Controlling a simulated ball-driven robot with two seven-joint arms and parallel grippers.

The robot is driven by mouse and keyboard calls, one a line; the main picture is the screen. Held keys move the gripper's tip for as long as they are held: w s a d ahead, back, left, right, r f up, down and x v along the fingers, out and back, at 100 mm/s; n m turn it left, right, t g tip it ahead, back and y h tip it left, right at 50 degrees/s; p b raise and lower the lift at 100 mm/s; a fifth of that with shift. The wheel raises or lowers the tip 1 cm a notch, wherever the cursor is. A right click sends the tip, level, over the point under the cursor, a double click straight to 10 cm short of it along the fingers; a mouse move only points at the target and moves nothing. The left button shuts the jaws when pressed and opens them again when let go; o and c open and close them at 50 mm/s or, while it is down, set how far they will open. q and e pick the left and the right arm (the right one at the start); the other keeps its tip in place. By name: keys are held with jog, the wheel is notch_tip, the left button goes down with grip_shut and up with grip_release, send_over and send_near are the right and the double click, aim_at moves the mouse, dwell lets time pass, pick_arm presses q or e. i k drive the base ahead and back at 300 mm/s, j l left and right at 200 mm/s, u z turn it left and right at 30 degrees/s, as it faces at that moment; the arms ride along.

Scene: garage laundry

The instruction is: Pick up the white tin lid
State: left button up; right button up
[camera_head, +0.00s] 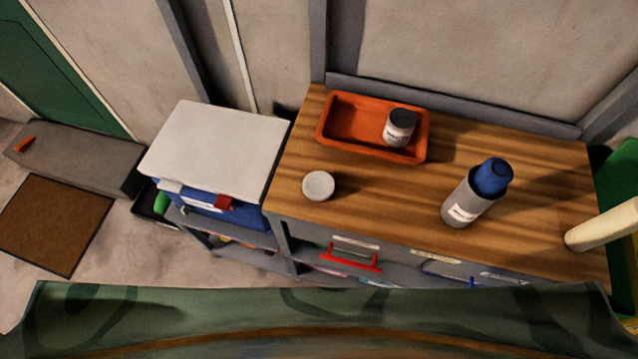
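The white tin lid (318,185) is a small round pale disc. It lies flat on the left part of the wooden worktop (400,195), near the front left edge and just below the orange tray. Nothing covers it, and nothing touches it from above. Neither my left gripper nor my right gripper shows in the head view.
An orange tray (345,146) holds a dark-capped jar (400,127). A grey bottle with a blue cap (462,207) stands to the right. A white-lidded cooler (215,150) is left of the worktop. A cream rod (603,226) enters at the right edge. The worktop's middle is clear.

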aim_at(317, 185)
jog(key=k+l+z, duration=0.1)
jog(key=k+z, duration=0.15)
jog(key=z, duration=0.25)
jog(key=k+l+z, duration=0.15)
jog(key=z, duration=0.3)
jog(key=k+l, duration=0.05)
